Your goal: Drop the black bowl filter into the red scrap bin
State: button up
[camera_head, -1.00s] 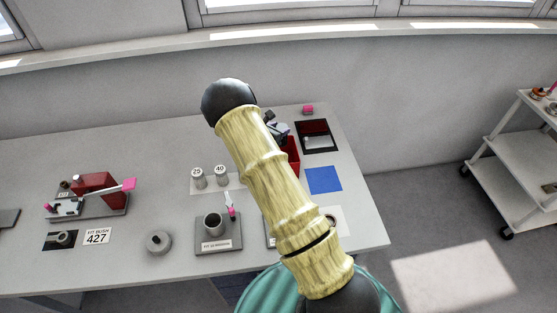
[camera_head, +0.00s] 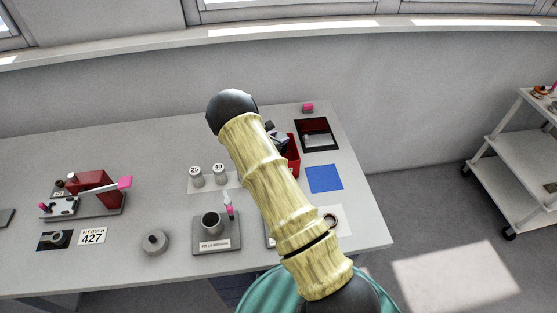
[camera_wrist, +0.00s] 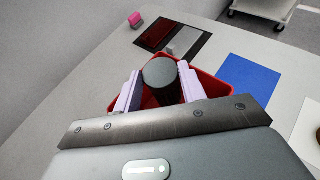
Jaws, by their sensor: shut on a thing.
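In the wrist view my gripper (camera_wrist: 160,95) is shut on the black bowl filter (camera_wrist: 160,73), a dark cylinder with a round flat top between the two pale fingers. The red scrap bin (camera_wrist: 211,88) lies directly below and around it in that view; its red rim and walls show on both sides of the fingers. I cannot tell how far the filter's lower end is above or inside the bin. In the head view the bin (camera_head: 294,158) shows only in part behind my arm, and the filter is hidden.
A blue square (camera_head: 324,178) lies right of the bin, and a black-framed dark red tray (camera_head: 316,133) stands behind it. A pink block (camera_head: 308,107) is at the back edge.

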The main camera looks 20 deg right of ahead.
jog(key=o, duration=1.2)
jog(key=b+v, duration=0.5)
jog(key=v, duration=1.2)
jog(key=shift+a+r+b, duration=0.1)
jog(key=shift+a+b, duration=0.15)
jog(key=shift+b, duration=0.1)
jog(key=s+r+m+g+y, duration=0.1)
jog(key=s+r+m+y, duration=0.1)
jog(key=s+m, duration=0.6)
jog(key=s+r+m+g+y, duration=0.2)
jog(key=s+m+y, duration=0.3)
jog(key=s+m, duration=0.3)
jog(key=s+d+r+m+g+y, duration=0.1)
jog(key=s+r+m+y, duration=0.1)
jog(key=s+m, duration=0.6)
jog(key=shift+s+m+g+y, duration=0.1)
jog(key=shift+m+g+y, duration=0.25)
jog(key=shift+y, duration=0.45)
